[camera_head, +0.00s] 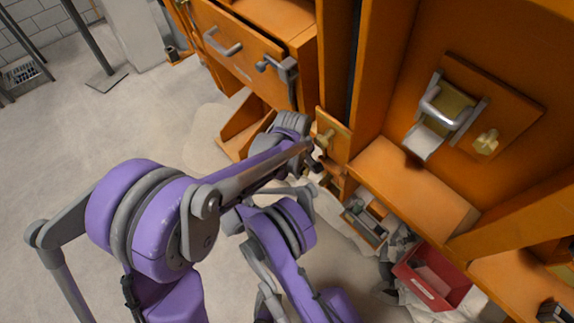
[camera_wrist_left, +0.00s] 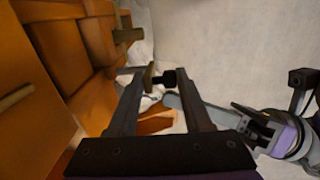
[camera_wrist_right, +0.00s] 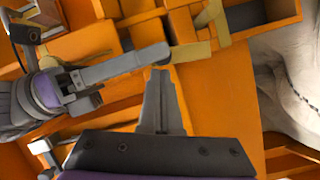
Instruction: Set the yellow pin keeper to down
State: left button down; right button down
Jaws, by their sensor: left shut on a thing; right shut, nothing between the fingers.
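A yellow pin keeper (camera_head: 325,137) sits on a small orange plate at the corner of the orange cabinet, in the middle of the head view. My left gripper (camera_head: 313,160) is just below it. In the left wrist view, my left gripper's fingertips (camera_wrist_left: 159,77) are closed on a small piece, which is dark and olive-yellow; I cannot tell whether it is part of the keeper. My right gripper (camera_wrist_right: 160,78) is shut and empty in the right wrist view, close to yellow pieces (camera_wrist_right: 190,50) on the orange woodwork.
An orange drawer (camera_head: 240,45) with a grey handle is at the upper left. A latch plate (camera_head: 515,100) with another yellow knob (camera_head: 487,142) is at the right. The pale floor at left is open.

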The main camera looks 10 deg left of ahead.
pick_arm(q)
jog(key=shift+s+a+f, duration=0.15)
jog(key=shift+s+a, duration=0.1)
jog(key=shift+a, duration=0.1)
jog(key=c, duration=0.5)
grip_release()
jog(key=shift+r, duration=0.2)
